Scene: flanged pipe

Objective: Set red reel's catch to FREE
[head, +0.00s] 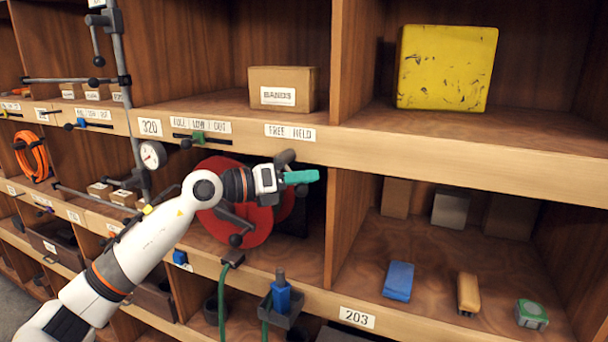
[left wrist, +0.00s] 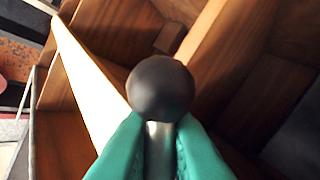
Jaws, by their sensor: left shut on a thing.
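The red reel (head: 258,228) is a red disc in the shelf bay below the FREE HELD label (head: 290,132). A crank with a dark knob (head: 235,240) is on its front. My left gripper (head: 302,177), with teal fingers, reaches across the reel's upper right. A dark catch piece (head: 286,157) shows just above the gripper, under the label. In the left wrist view the teal fingers are shut around a grey stem (left wrist: 159,142) with a dark round knob (left wrist: 160,88) at its end. The fingers hide part of the catch, and its exact setting is unclear. My right gripper is not in view.
The shelf edge (head: 420,165) runs just above the gripper, and an upright divider (head: 350,225) stands to its right. A gauge (head: 152,155) on a grey pipe is left of the arm.

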